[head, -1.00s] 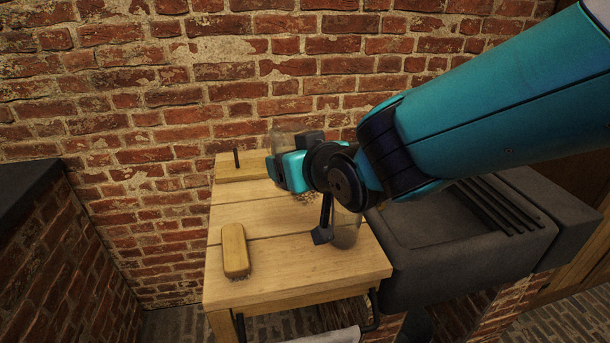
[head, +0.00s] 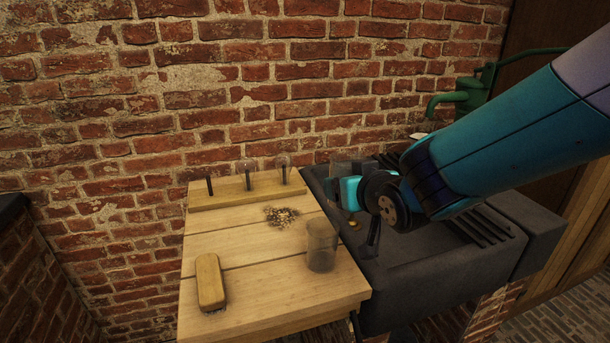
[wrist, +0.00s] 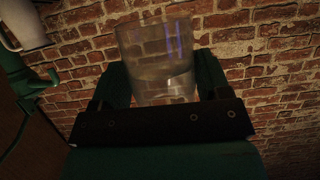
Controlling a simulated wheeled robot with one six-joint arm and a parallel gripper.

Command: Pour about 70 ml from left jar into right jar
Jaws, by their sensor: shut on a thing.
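My gripper (head: 340,188) is shut on a clear glass jar, and the two are over the left part of the sink, right of the table. In the wrist view the held jar (wrist: 158,55) sits between my two fingers, its mouth toward the top of the picture. Its lower part looks cloudier, but I cannot tell a liquid level. In the head view the held jar is small and mostly hidden by the gripper. Another clear glass jar (head: 322,247) stands upright on the table near its right edge, apart from my gripper. I cannot make out its contents.
The wooden table (head: 260,285) holds a brush (head: 210,282), a scatter of small bits (head: 282,216) and a peg rack (head: 215,201) with glass pieces on two pegs. A dark stone sink (head: 395,285) adjoins on the right. A green pump (head: 465,96) stands behind it.

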